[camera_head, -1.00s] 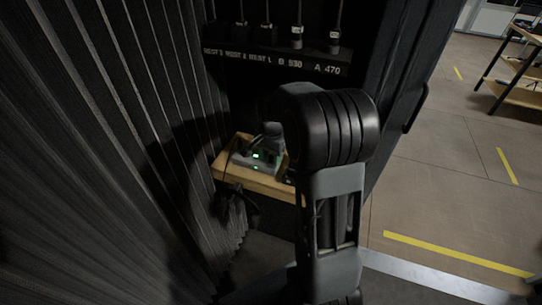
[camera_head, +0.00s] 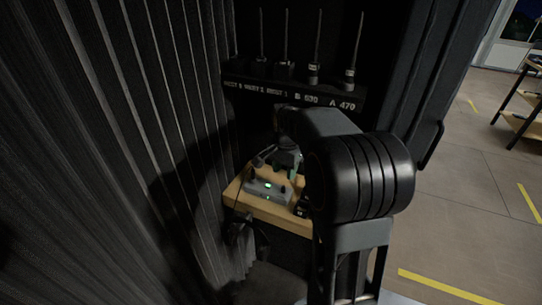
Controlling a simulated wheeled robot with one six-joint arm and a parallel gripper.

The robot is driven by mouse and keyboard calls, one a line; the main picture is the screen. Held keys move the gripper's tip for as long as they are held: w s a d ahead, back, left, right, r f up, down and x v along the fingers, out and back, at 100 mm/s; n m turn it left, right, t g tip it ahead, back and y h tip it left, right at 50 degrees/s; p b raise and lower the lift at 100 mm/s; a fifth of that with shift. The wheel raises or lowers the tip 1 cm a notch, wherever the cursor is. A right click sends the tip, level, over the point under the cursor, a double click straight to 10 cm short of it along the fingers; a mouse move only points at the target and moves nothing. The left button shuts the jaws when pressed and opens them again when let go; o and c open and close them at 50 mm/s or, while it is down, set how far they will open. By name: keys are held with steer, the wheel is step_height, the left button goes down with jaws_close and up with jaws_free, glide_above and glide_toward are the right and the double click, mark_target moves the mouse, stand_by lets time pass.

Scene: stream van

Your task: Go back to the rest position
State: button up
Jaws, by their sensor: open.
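My arm reaches from the lower right over a small wooden shelf (camera_head: 243,200). My gripper (camera_head: 288,172) points down above the back of the shelf, partly hidden by my own arm. It is open, and I see nothing held in it. A grey device (camera_head: 266,190) with a lit green display and dark knobs sits on the shelf, just left of and in front of the gripper. I cannot tell whether the gripper touches anything on the shelf.
A black rack (camera_head: 290,93) with upright antennas and white labels is on the wall behind my arm. A dark pleated curtain (camera_head: 120,150) closes the left side. A dark door with a handle (camera_head: 432,147) stands at right. Open floor (camera_head: 470,190) lies beyond, with a workbench (camera_head: 525,105).

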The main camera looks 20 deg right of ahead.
steer(key=shift+w+f+n, duration=0.1)
steer(key=shift+n, duration=0.5)
steer(key=shift+s+a+f+n, duration=0.1)
steer(key=shift+s+f+n, duration=0.3)
steer(key=shift+f+n, duration=0.25)
steer(key=s+a+r+n+t+p, duration=0.1)
steer(key=s+a+r+n, duration=0.1)
steer(key=s+a+n, duration=0.3)
steer(key=s+a+r+n+t+p, duration=0.2)
steer(key=s+a+r+n, duration=0.1)
steer(key=s, duration=0.7)
steer(key=shift+s+a+r+n+t, duration=0.15)
steer(key=shift+s+a+n+t, duration=0.15)
steer(key=shift+a+n, duration=0.55)
